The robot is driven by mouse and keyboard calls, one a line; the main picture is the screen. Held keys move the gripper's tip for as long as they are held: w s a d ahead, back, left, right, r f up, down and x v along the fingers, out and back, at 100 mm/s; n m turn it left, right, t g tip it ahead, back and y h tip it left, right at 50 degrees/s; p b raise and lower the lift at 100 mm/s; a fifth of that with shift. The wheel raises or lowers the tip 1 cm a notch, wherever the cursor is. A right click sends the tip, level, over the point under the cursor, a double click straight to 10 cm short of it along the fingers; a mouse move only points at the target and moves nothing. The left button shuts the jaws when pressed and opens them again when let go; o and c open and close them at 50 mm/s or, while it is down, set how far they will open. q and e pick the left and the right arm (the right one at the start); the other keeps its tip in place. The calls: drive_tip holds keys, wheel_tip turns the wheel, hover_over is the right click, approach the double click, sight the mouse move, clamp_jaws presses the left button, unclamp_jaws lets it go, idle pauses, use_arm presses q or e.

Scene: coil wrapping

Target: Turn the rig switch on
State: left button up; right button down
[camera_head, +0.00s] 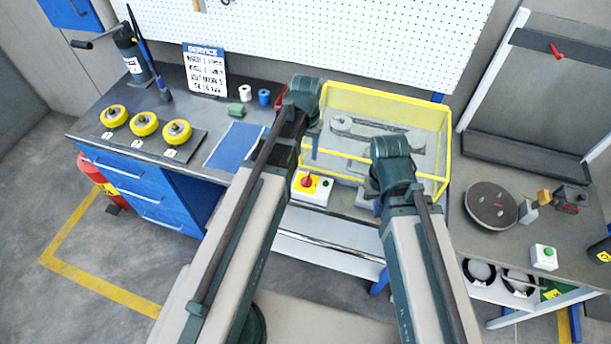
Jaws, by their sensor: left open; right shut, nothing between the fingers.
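The rig switch is a red knob on a yellow plate (308,181), on a small white box (312,198) that also bears a green button. The box sits at the front edge of the bench, before the yellow-framed guard (438,187) of the rig. My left gripper (315,150) hangs above and behind the knob, apart from it in the picture; it is open and mostly hidden by my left wrist. My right gripper (366,199) is low to the right of the box, shut and empty, largely covered by my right arm. The knob's exact setting is too small to read.
Yellow-topped spools (145,124) stand on a plate at the left, near a blue mat (236,145) and a service sign (205,70). A round dark disc (491,204) and a green-button box (544,257) are on the right bench. My arms cover the middle.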

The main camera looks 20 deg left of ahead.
sight(307, 177)
use_arm(q)
wheel_tip(307, 177, down, 13)
drive_tip(key=b, duration=1.2)
drive_tip(key=shift+r, duration=0.2)
clamp_jaws()
